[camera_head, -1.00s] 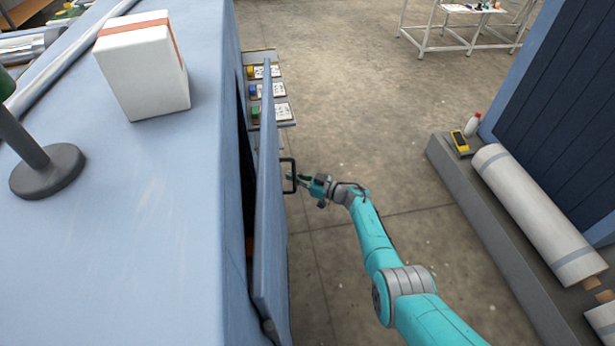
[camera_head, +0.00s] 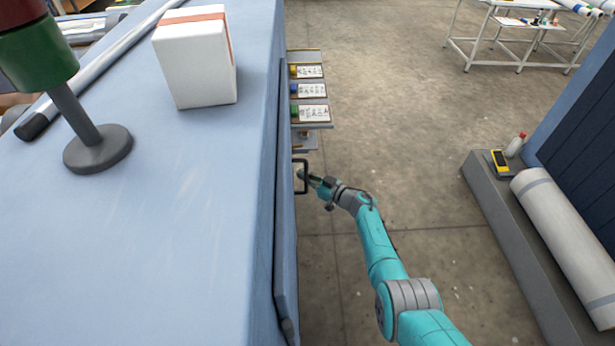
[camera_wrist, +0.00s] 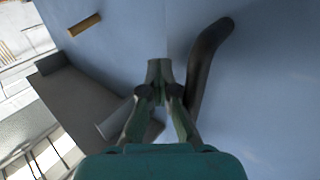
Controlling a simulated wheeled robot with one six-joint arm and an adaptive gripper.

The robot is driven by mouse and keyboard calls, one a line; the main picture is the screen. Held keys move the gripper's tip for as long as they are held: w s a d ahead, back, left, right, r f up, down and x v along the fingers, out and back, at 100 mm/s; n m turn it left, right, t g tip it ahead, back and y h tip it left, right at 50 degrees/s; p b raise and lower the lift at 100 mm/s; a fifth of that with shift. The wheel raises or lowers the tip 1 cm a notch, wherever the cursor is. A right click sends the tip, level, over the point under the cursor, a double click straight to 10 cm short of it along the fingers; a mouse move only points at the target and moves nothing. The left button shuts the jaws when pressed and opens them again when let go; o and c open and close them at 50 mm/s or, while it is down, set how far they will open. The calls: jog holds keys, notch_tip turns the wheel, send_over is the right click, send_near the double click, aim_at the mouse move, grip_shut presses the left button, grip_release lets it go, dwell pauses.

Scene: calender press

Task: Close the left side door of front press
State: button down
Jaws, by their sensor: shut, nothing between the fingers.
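The front press (camera_head: 190,220) is a large blue-grey cabinet filling the left of the head view. Its side door (camera_head: 286,235) is a narrow blue-grey panel lying almost flat along the press's right side. A dark bracket handle (camera_head: 306,168) stands out from the door; it also shows in the wrist view (camera_wrist: 203,70). My gripper (camera_head: 305,176) is at the handle on the door's outer side. In the wrist view my gripper (camera_wrist: 160,68) has its fingertips together with nothing between them, close beside the handle and facing the blue panel (camera_wrist: 265,85). Whether the fingertips touch it is unclear.
A white box (camera_head: 195,65) and a signal-lamp base (camera_head: 98,148) stand on the press top. A shelf with coloured blocks and labels (camera_head: 310,113) juts out beyond the door. A grey platform (camera_head: 505,210) holds a white roll (camera_head: 565,235) at right. Open floor lies between.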

jog(key=shift+s+a+f, duration=0.1)
jog(key=shift+s+a, duration=0.2)
jog(key=shift+a, duration=0.3)
jog(key=shift+s+a+f, duration=0.1)
jog(key=shift+s+a, duration=0.15)
jog(key=shift+a, duration=0.3)
jog(key=w+d+v, duration=0.1)
jog(key=v, duration=1.2)
jog(key=shift+w+d, duration=0.2)
jog(key=shift+w, duration=0.05)
jog(key=s+f+m+t+h, duration=0.2)
jog(key=s+m+t+h, duration=0.5)
jog(key=s, duration=2.3)
jog(key=s+d+r+m+g+h, duration=0.1)
jog(key=s+d+r+h, duration=0.1)
jog(key=s+r, duration=0.3)
jog(key=s+d+r+m+g+h, duration=0.1)
jog(key=s+r, duration=0.4)
jog(key=s, duration=0.9)
jog(key=s+d+r+m+g+h, duration=0.1)
jog(key=s+r+h, duration=0.3)
jog(key=s, duration=0.6)
notch_tip(320, 180, up, 2)
jog(key=shift+d+r, duration=0.1)
jog(key=shift+d, duration=0.8)
